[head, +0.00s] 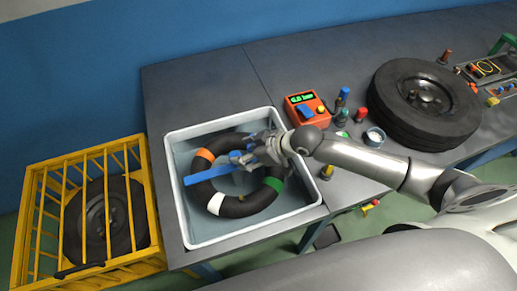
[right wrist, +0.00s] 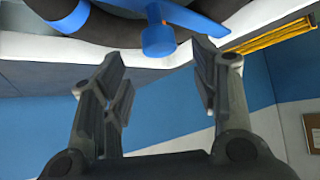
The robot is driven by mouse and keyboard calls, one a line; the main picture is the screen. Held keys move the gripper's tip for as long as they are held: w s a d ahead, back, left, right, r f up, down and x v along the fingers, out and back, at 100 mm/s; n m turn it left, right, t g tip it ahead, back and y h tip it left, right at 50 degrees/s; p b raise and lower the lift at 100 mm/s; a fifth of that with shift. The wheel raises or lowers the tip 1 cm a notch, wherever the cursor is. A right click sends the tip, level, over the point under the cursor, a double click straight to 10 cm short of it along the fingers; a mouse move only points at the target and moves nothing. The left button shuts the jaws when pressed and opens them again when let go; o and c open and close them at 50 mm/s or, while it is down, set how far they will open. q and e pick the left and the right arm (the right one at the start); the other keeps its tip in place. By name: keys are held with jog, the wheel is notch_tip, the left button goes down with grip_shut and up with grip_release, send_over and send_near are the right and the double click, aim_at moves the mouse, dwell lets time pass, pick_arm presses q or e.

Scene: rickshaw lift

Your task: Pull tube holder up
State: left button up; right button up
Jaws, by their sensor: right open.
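The tube holder is a blue bar (head: 207,176) lying across a black inner tube (head: 236,207) with orange, white and green bands. The tube sits in a white-rimmed tub (head: 177,205). My right gripper (head: 250,155) is over the tub, at the right part of the holder, and hides some of it. In the right wrist view the open fingers (right wrist: 158,75) have nothing between them. A blue knob-ended part of the holder (right wrist: 158,40) shows just beyond the fingertips, roughly in line with the gap. Whether they touch is unclear. My left gripper is not in view.
A yellow cage (head: 147,205) with a wheel inside stands left of the grey table (head: 200,85). An orange gauge box (head: 305,110), small bottles (head: 343,94), a round tin (head: 374,137) and a large tyre (head: 400,115) stand right of the tub. The table behind the tub is clear.

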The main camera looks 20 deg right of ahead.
jog(key=v, duration=0.6)
dwell(0.5)
